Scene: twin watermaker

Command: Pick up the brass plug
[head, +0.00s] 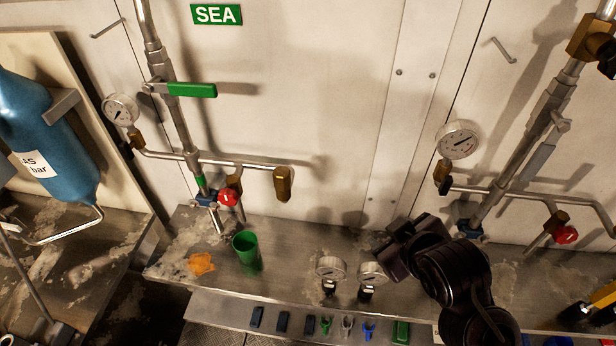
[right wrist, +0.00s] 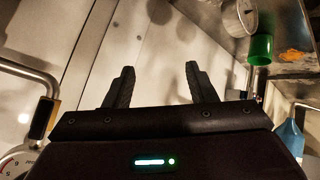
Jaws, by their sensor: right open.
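A brass, plug-like piece (head: 283,183) hangs at the right end of the left horizontal pipe (head: 215,160) in the head view. I take it for the brass plug, as no loose one shows on the bench. My right gripper (head: 393,248) is to the right of this piece and lower in the picture, over the back of the bench, apart from it. In the right wrist view its two dark fingers (right wrist: 160,72) stand apart with nothing between them. My left gripper is out of view.
The steel bench (head: 290,245) holds a green cup (head: 246,250), an orange cloth (head: 201,263) and two small gauges (head: 331,269). Small coloured items line the front ledge. A right pipe assembly with a gauge (head: 458,140) and a red knob (head: 567,235) is close by my right gripper.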

